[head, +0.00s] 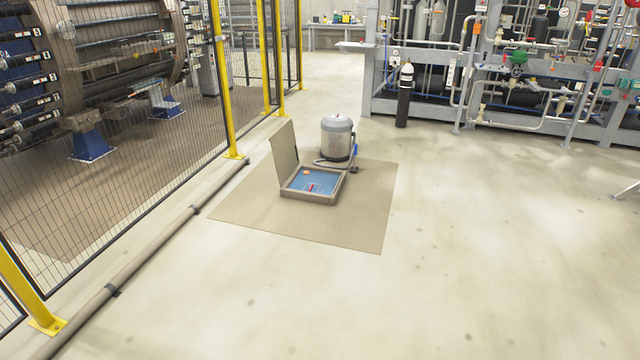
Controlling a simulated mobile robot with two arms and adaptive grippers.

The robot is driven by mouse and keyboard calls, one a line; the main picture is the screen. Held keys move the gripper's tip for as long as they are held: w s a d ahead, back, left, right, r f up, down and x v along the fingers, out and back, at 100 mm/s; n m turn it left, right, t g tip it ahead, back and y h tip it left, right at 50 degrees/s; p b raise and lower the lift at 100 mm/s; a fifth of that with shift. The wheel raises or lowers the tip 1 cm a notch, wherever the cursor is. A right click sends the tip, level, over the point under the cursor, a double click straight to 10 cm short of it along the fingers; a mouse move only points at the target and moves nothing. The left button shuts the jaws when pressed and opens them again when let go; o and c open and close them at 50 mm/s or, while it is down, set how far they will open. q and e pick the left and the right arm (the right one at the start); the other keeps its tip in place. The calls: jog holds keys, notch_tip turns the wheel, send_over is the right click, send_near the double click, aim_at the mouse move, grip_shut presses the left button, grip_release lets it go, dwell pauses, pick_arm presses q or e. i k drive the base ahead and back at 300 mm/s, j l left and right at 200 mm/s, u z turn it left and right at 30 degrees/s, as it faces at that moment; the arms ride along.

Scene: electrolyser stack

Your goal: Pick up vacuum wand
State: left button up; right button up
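A thin upright tube, which looks like the vacuum wand (354,148), stands at the canister's right side with a dark foot near the floor. A grey hose (327,163) curves around the canister's base. At this size I cannot tell how the wand is held. Neither of my grippers is in view.
An open case (313,198) with a blue interior and raised lid sits in front of the canister. A mesh fence with yellow posts (225,80) and a floor pipe (150,255) run along the left. A black cylinder (404,98) stands by piping at the back. The right floor is clear.

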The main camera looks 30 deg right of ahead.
aim_at(354, 169)
jog(key=i+l+z, duration=1.05)
jog(key=i, duration=0.3)
jog(key=i+z, duration=0.4)
jog(key=i+u, duration=0.1)
jog(key=i, duration=0.7)
jog(key=i+l+u, duration=0.1)
jog(key=i, duration=0.7)
jog(key=i+l+u, duration=0.1)
jog(key=i, duration=0.65)
